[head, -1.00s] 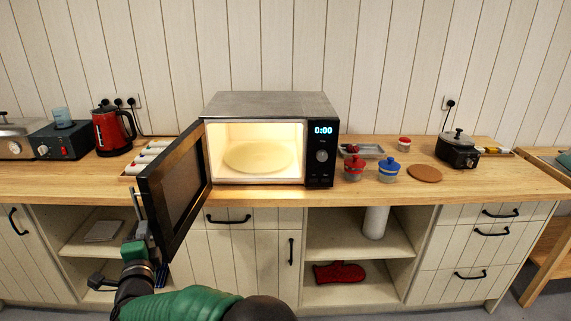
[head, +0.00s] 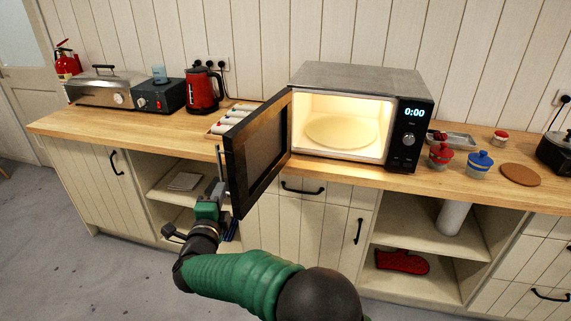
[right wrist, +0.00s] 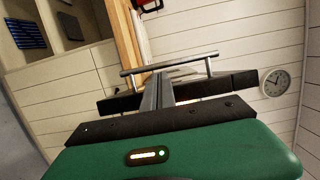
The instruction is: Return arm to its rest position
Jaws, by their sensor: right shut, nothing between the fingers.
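My right gripper (head: 219,190) is beside the outer face of the microwave's open door (head: 262,150), close to its metal handle (head: 220,165). In the right wrist view, my two fingers (right wrist: 158,92) are together with nothing between them. A metal bar like the handle (right wrist: 170,64) crosses just past the fingertips; whether they touch it I cannot tell. My green-sleeved right arm reaches up from the bottom of the head view. The microwave (head: 360,82) stands lit and open, with an empty turntable (head: 341,133) inside. My left gripper is not in view.
A red kettle (head: 203,92) and a rack of rolls (head: 232,113) stand left of the door. Red (head: 440,155) and blue (head: 480,164) pots stand right of the microwave. Open shelves lie below the counter (head: 130,127). Floor at left (head: 60,230) is clear.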

